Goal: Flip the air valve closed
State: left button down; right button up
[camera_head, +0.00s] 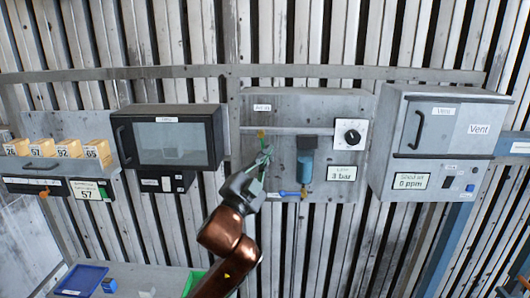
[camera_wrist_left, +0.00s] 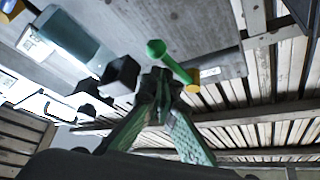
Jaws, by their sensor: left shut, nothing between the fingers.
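The air panel (camera_head: 318,104) is a grey plate on the wall with a small label at its top left. Below that label, on a thin horizontal pipe, sits a small yellow valve part (camera_head: 262,134); it also shows in the left wrist view (camera_wrist_left: 208,75). In that view a green lever with a rounded end (camera_wrist_left: 157,48) slants down toward the yellow part. My left gripper (camera_head: 267,153) is shut and empty, just below the valve. Its fingertips (camera_wrist_left: 160,80) appear close beside the lever; I cannot tell whether they touch it. My right gripper is not in view.
A blue cylinder with a dark top (camera_head: 305,165) hangs right of my left gripper. A white dial plate (camera_head: 350,134) and a pressure readout (camera_head: 341,172) are further right. A dark-windowed box (camera_head: 168,142) stands left, a grey vent cabinet (camera_head: 440,140) right.

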pick_arm(q)
jog(key=shift+a+f, duration=0.1)
jog(key=shift+a, duration=0.4)
jog(key=shift+w+a, duration=0.1)
dwell(0.4)
